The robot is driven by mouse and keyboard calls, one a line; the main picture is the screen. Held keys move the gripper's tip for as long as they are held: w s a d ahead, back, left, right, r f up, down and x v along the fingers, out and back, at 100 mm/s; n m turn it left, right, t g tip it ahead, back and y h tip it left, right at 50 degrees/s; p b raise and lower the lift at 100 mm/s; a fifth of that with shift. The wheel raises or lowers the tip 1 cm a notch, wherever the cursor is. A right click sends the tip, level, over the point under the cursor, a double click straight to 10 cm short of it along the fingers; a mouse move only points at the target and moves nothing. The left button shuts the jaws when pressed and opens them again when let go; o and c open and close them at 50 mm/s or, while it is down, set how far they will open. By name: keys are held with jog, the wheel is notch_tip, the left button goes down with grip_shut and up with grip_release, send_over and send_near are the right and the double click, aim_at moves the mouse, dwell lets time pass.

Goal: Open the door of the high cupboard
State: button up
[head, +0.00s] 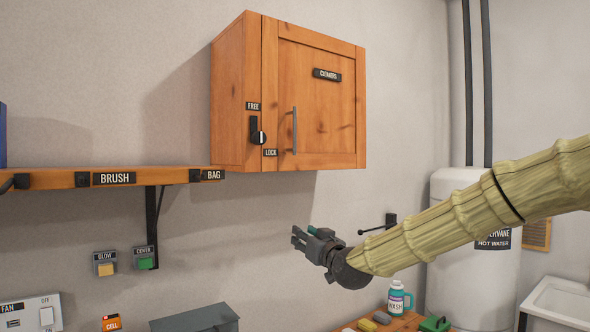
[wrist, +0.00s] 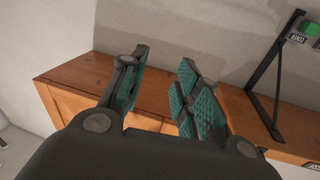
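The high cupboard (head: 229,100) is orange wood and hangs on the wall. Its door (head: 325,110), labelled CLEANERS, looks shut. A grey vertical bar handle (head: 294,130) is on the door's left side. In the wrist view my gripper (wrist: 163,62) is open and empty, with the cupboard's wood (wrist: 62,100) behind the fingers, seemingly upside down.
A wooden shelf (head: 60,179) with BRUSH and BAG labels runs left of the cupboard, on a black bracket (head: 152,225). GLOW and COVER buttons are below it. A white water heater (head: 455,275) stands at right. A WASH bottle (head: 396,298) stands on a low surface. Space before the door is clear.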

aim_at(295, 124)
jog(key=s+d+r+n+t+y, duration=0.1)
jog(key=s+r+t+y, duration=0.15)
jog(key=r, duration=2.45)
jog(key=shift+t+h, duration=0.25)
jog(key=shift+t, duration=0.2)
jog(key=p+x, duration=0.5)
jog(key=x, duration=0.5)
jog(key=shift+c, duration=0.2)
grip_shut()
